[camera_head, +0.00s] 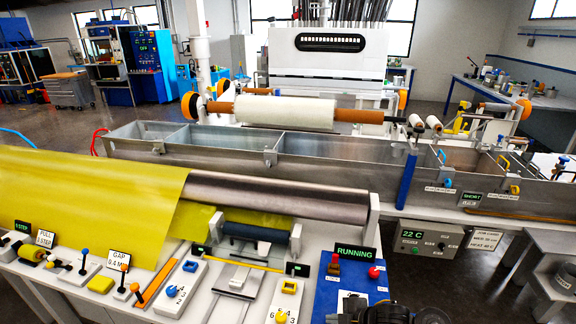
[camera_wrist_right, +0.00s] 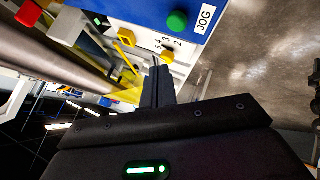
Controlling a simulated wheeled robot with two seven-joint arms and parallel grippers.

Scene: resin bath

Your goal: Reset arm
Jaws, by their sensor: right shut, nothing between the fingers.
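My right gripper (camera_head: 385,312) shows only in part, as dark shapes at the bottom edge of the head view, in front of the blue control panel (camera_head: 330,296). In the right wrist view its fingers (camera_wrist_right: 157,68) are together with nothing between them. They point toward the white panel with a yellow knob (camera_wrist_right: 171,56), beside the blue panel (camera_wrist_right: 130,12) with a green button (camera_wrist_right: 177,21) marked JOG. I cannot tell how far the fingertips are from the panels. My left gripper is not in view.
A RUNNING sign (camera_head: 355,252) stands behind the blue panel, near a red knob (camera_head: 374,272). Yellow sheet (camera_head: 90,200) and a metal roller (camera_head: 280,198) lie to the left. A long metal bath (camera_head: 330,150) with a white roll (camera_head: 285,112) above it runs across behind.

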